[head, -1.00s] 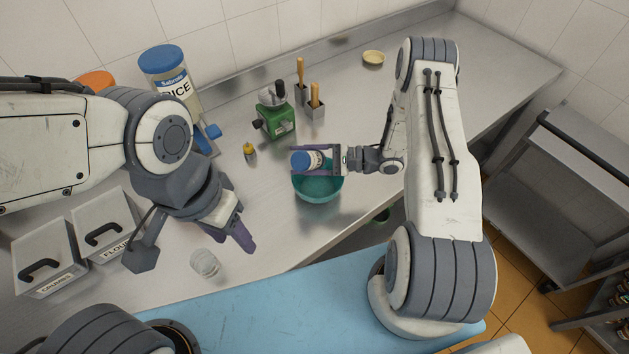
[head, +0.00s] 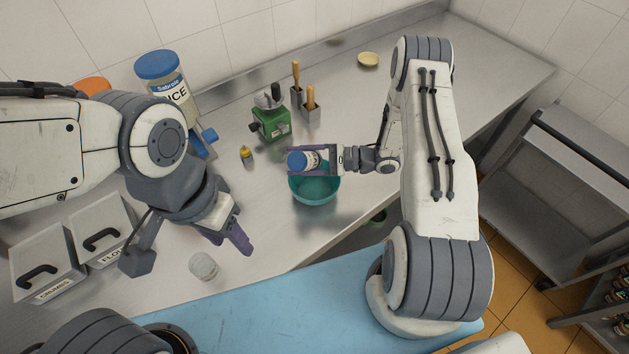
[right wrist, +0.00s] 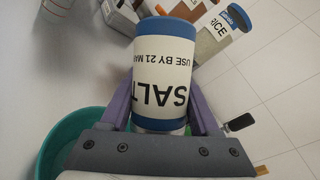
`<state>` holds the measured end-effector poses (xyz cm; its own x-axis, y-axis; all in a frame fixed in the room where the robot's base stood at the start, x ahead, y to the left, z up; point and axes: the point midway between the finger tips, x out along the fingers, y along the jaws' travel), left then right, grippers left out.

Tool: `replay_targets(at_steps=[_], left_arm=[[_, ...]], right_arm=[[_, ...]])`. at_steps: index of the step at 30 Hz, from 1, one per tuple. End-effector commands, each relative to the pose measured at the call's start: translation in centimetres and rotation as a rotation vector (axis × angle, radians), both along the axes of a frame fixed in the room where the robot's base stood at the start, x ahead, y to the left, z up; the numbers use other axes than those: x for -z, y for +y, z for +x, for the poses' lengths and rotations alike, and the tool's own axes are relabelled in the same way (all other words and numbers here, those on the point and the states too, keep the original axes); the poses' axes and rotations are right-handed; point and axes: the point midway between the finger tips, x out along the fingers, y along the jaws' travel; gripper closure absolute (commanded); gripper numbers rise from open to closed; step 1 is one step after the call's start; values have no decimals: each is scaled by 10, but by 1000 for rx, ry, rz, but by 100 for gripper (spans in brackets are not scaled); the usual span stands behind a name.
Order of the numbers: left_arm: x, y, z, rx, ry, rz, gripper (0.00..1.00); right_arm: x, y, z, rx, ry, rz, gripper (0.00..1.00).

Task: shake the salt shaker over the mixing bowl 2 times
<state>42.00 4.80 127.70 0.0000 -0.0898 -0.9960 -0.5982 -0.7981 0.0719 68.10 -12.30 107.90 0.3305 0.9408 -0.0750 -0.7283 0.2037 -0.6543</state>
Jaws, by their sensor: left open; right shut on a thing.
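The salt shaker (head: 302,161), white with blue ends, is held by my right gripper (head: 313,160) above the back part of the teal mixing bowl (head: 318,190). In the head view it lies tilted on its side, its blue end toward the left. In the right wrist view the shaker (right wrist: 168,75) shows its SALT label upside down between the purple fingers, and the bowl (right wrist: 75,140) shows at lower left. My left gripper (head: 228,237) is open and empty above the counter, left of the bowl.
A small ribbed jar (head: 204,266) stands below my left gripper. A yellow-topped bottle (head: 246,154), a green box (head: 271,124) and metal holders (head: 310,112) with wooden handles stand behind the bowl. A RICE jar (head: 163,78) and lidded bins (head: 45,262) are at left.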

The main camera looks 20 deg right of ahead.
Motion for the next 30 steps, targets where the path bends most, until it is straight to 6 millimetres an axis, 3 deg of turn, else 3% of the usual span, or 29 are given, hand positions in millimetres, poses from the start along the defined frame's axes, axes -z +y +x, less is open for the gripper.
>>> replay_targets(at_steps=[1,4,14,17,24,30], left_arm=[[-13,0,0,0,0,0,50],[-20,0,0,0,0,0,50],[-16,0,0,0,0,0,50],[-6,0,0,0,0,0,50],[37,0,0,0,0,0,50],[39,0,0,0,0,0,50]], right_arm=[[-15,0,0,0,0,0,99],[-24,0,0,0,0,0,99],[-20,0,0,-1,0,1,99],[-8,0,0,-1,1,1,99],[44,0,0,-1,0,1,99],[48,0,0,1,-1,0,99]])
